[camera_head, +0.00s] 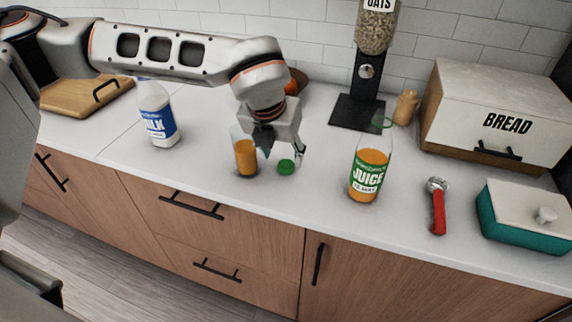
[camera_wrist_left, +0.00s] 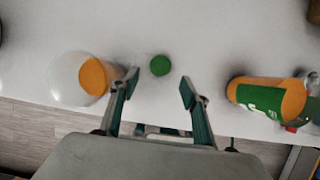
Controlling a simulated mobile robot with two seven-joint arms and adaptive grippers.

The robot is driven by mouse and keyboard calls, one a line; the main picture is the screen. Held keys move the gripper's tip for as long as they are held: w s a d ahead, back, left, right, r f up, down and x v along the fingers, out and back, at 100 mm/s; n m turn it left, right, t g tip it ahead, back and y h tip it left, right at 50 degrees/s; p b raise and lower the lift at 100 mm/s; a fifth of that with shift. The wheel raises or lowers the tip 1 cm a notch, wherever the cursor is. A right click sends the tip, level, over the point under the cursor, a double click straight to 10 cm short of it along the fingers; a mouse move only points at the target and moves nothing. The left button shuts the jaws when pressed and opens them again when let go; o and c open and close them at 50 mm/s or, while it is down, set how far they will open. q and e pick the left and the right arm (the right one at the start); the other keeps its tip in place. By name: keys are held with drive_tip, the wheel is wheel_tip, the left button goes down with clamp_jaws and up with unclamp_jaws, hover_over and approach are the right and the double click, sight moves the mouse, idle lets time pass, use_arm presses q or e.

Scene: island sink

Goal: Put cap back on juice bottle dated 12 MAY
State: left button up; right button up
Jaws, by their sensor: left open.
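A juice bottle (camera_head: 369,172) with orange juice and a green label stands upright on the counter, right of my left gripper; its date is too small to read surely. It also shows in the left wrist view (camera_wrist_left: 262,95). A green cap (camera_head: 286,167) lies on the counter, and in the left wrist view the cap (camera_wrist_left: 160,65) is just beyond and between the fingertips. My left gripper (camera_head: 279,152) is open and empty above the counter by the cap. It also shows in the left wrist view (camera_wrist_left: 158,90). My right gripper is not in view.
A glass of orange juice (camera_head: 246,158) stands close left of the cap. A milk bottle (camera_head: 157,115) is farther left. A red-handled tool (camera_head: 438,208), teal box (camera_head: 518,220) and bread box (camera_head: 495,115) stand right. An oats dispenser (camera_head: 368,70) is behind.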

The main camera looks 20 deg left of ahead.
sight(285, 165)
use_arm(q)
drive_tip(key=shift+f, duration=0.1)
drive_tip(key=x, duration=0.5)
drive_tip(key=shift+w+p, duration=0.15)
drive_tip(key=shift+p, duration=0.2)
drive_tip(key=c, duration=0.8)
